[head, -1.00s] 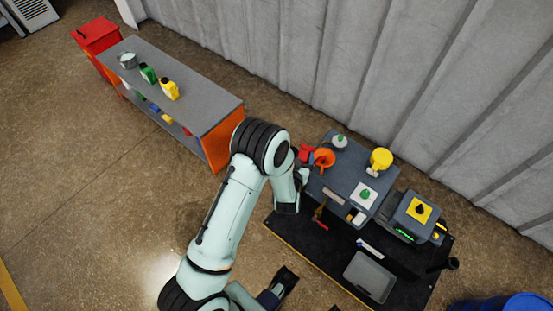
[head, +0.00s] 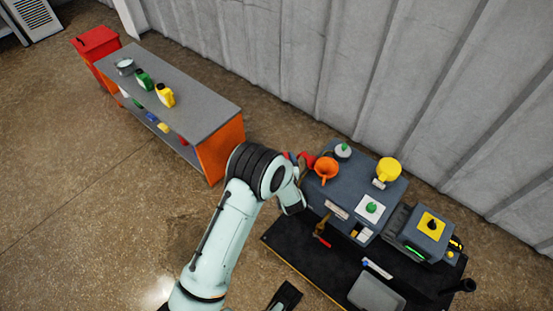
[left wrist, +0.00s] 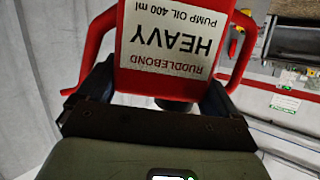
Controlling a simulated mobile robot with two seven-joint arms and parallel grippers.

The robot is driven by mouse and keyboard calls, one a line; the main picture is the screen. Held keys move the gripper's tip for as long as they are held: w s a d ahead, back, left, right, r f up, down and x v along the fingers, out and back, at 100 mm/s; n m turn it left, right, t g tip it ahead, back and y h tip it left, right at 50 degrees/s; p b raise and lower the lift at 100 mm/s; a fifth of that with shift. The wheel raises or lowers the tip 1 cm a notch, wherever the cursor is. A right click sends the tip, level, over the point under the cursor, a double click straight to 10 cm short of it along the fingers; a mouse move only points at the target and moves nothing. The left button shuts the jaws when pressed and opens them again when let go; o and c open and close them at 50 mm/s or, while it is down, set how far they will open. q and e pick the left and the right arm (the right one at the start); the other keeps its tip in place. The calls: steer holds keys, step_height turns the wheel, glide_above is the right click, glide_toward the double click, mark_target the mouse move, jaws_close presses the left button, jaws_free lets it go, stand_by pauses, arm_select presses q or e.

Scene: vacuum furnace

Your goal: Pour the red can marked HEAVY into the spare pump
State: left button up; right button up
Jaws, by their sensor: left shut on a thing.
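The red can marked HEAVY (left wrist: 172,45) fills the upper middle of the left wrist view, its label upside down there. My left gripper (left wrist: 158,98) is shut on it, one dark finger at each side. In the head view a small part of the red can (head: 308,160) shows just left of an orange funnel (head: 326,169). My left arm hides the rest of it and the gripper. The funnel stands on a blue-grey pump unit (head: 346,190), which I take as the spare pump. My right gripper (head: 285,297) seems to be the dark piece at the bottom edge; its jaws are unclear.
A bench (head: 205,110) with bottles stands left, a wall behind.

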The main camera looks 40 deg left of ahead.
mark_target(302, 154)
arm_select(q)
steer(key=shift+m, duration=0.3)
steer(key=shift+w+d+f+b, duration=0.35)
steer(key=shift+w+d+b, duration=0.1)
steer(key=shift+w+d, duration=0.3)
steer(key=shift+w+d+f+b, duration=0.35)
steer(key=shift+w+d+b, duration=0.15)
steer(key=shift+w, duration=0.35)
arm_select(e)
steer(key=shift+w+d+f+t+h, duration=0.15)
steer(key=shift+w+d+f, duration=0.25)
steer(key=shift+w+f, duration=0.2)
steer(key=shift+w+d+f+t+h, duration=0.15)
steer(key=shift+w+d+f, duration=0.2)
steer(key=shift+w+f, duration=0.15)
arm_select(q)
steer(key=shift+w+d+f+g+b, duration=0.2)
steer(key=shift+w+d+b, duration=0.15)
steer(key=shift+w, duration=0.15)
steer(key=shift+w+d+f+g+b, duration=0.1)
steer(key=shift+w+d+f+b, duration=0.1)
steer(key=shift+w+d+b, duration=0.25)
arm_select(e)
steer(key=shift+s+d+f+g, duration=0.2)
steer(key=shift+s+f+g, duration=0.3)
steer(key=shift+s+f, duration=0.9)
